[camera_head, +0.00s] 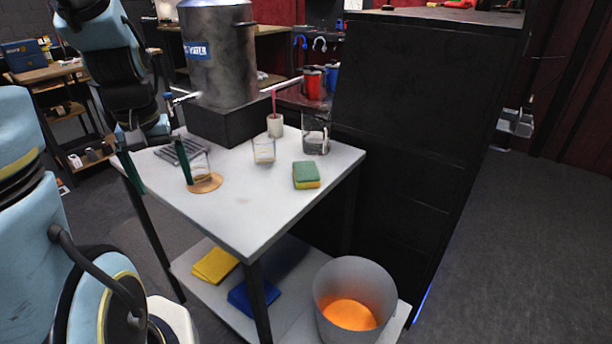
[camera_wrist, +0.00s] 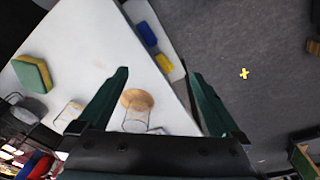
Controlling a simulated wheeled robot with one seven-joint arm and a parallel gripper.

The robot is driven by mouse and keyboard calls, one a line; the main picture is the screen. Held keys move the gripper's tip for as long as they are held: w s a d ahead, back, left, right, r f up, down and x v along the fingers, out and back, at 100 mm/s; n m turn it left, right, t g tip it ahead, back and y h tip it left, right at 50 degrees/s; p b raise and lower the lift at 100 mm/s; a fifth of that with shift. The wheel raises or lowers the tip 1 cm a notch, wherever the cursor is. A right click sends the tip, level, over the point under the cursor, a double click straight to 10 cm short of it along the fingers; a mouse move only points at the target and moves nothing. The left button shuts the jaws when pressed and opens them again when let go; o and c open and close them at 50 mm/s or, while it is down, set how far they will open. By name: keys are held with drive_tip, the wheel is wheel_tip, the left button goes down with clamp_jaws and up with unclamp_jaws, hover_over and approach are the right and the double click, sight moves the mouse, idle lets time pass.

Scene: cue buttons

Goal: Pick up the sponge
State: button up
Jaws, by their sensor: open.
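The sponge (camera_head: 306,175), green on top and yellow below, lies flat near the right edge of the white table (camera_head: 250,215) in the head view. It also shows at the upper left of the wrist view (camera_wrist: 33,73), outside the span of the fingers. My gripper (camera_head: 156,170) is open and empty over the left side of the table, well to the left of the sponge. In the wrist view, my gripper's two green fingers (camera_wrist: 158,75) stand wide apart. Nothing covers the sponge.
A round brown coaster (camera_head: 205,184) with a glass lies by my gripper. A clear glass (camera_head: 263,151), a pale cup (camera_head: 275,126) and a larger glass (camera_head: 316,134) stand between gripper and sponge or behind it. A metal tank (camera_head: 218,55) stands behind. A black cabinet (camera_head: 395,120) borders the right.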

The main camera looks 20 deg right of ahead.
drive_tip(key=w+d+g, duration=0.1)
drive_tip(key=w+d, duration=0.3)
drive_tip(key=d, duration=0.3)
drive_tip(key=w+d, duration=0.4)
drive_tip(key=d, duration=0.4)
drive_tip(key=m+b, duration=0.1)
drive_tip(key=m, duration=0.1)
hover_over(306, 170)
wheel_tip(306, 170, down, 11)
drive_tip(key=p, duration=0.3)
drive_tip(key=shift+w, duration=0.1)
drive_tip(key=c, duration=1.3)
wheel_tip(306, 170, up, 10)
drive_tip(key=b, duration=0.2)
drive_tip(key=shift+b, duration=0.3)
